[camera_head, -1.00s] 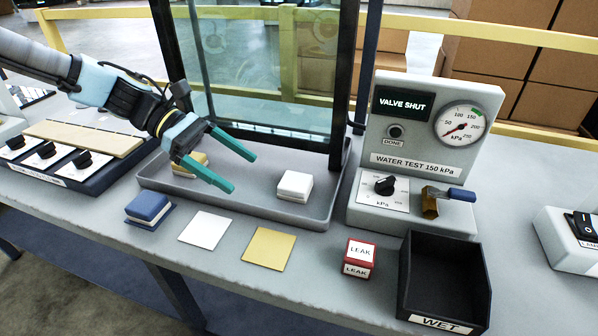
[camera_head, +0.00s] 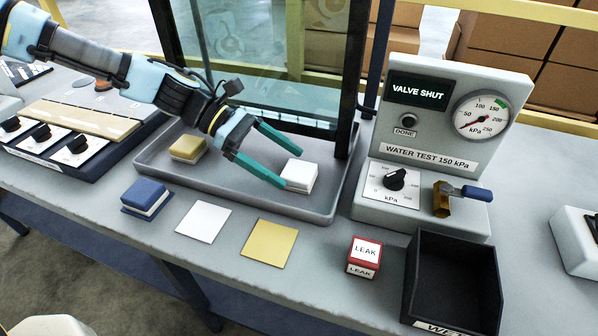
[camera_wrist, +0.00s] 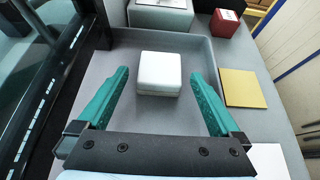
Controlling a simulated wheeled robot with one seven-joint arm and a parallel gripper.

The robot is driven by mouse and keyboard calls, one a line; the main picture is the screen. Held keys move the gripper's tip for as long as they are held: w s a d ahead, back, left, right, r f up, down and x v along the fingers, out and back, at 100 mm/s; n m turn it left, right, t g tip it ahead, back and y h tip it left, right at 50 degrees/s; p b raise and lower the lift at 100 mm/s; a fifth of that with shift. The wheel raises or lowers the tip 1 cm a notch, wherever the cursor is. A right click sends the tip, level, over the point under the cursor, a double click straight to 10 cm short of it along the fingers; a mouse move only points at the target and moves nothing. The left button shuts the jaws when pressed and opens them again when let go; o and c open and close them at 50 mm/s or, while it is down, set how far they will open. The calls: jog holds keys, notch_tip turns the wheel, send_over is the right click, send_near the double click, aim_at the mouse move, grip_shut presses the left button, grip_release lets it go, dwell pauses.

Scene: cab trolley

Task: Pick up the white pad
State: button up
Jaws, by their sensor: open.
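The white pad (camera_head: 300,175) is a small white block with rounded edges. It sits in the grey tray (camera_head: 240,203), near the tray's right end. My gripper (camera_head: 291,169) has two teal fingers, open and empty, just left of and at the pad in the head view. In the wrist view the pad (camera_wrist: 159,73) lies ahead between the open fingers (camera_wrist: 163,80), with a gap on both sides. Whether the fingertips are at the pad's height is hard to tell.
A yellow pad (camera_head: 187,149) is in the tray's left part; a blue pad (camera_head: 147,196) stands outside it. A white square (camera_head: 204,221) and yellow square (camera_head: 269,243) lie in front. A glass panel (camera_head: 262,60) rises behind. The LEAK block (camera_head: 364,257), black bin (camera_head: 452,285) and valve unit (camera_head: 432,150) are right.

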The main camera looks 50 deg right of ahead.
aim_at(299, 176)
jog(key=shift+x, duration=1.25)
jog(key=c, duration=1.3)
